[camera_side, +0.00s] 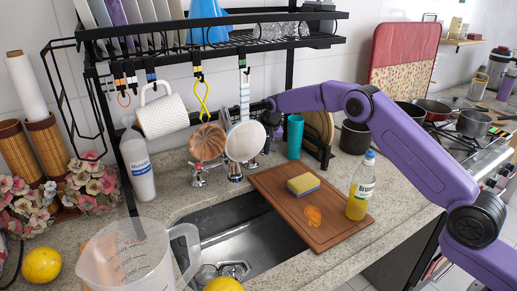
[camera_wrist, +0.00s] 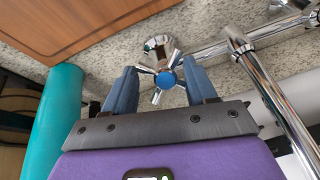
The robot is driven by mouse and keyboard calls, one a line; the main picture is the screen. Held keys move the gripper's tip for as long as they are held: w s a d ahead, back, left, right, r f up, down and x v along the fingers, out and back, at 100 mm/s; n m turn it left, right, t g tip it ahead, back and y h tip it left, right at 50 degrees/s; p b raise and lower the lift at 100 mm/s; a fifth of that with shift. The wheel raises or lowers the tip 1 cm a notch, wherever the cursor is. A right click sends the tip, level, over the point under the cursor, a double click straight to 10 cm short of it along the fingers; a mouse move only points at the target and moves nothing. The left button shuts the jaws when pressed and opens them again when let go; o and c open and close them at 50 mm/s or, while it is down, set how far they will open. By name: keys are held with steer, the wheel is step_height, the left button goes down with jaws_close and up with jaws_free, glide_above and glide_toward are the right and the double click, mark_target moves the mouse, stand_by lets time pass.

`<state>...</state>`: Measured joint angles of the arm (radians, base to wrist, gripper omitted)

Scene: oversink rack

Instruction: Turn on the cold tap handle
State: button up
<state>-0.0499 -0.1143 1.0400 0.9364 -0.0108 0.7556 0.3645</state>
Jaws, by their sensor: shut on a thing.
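The cold tap handle (camera_wrist: 166,78) is a chrome cross handle with a blue centre, seen in the wrist view. My gripper (camera_wrist: 161,72) has one blue-grey finger on each side of it and is shut on its spokes. In the side view, my purple arm reaches in from the right behind the hanging pans, which hide most of my gripper and the cold handle. The chrome spout (camera_wrist: 268,85) runs beside my gripper at the right of the wrist view.
A black rack (camera_side: 215,45) hangs utensils and a white mug (camera_side: 162,115) above the sink (camera_side: 240,225). A teal cup (camera_side: 295,136) stands close to my arm. A cutting board (camera_side: 275,190) with a sponge and a soap bottle (camera_side: 361,187) lies in front.

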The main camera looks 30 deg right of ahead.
steer(key=shift+w+a+r+n, duration=0.1)
steer(key=shift+w+r+n, duration=0.2)
steer(key=shift+r+n, duration=0.1)
steer(key=n+h, duration=0.1)
steer(key=n, duration=0.2)
steer(key=shift+a+n+h, duration=0.2)
steer(key=shift+n+h, duration=0.1)
steer(key=shift+n, duration=0.6)
steer(key=shift+a, duration=0.1)
steer(key=o, duration=1.1)
steer(key=shift+o, duration=0.3)
steer(key=shift+f, duration=0.1)
steer(key=shift+d, duration=0.2)
steer(key=v, duration=1.7)
steer(key=shift+s, duration=0.25)
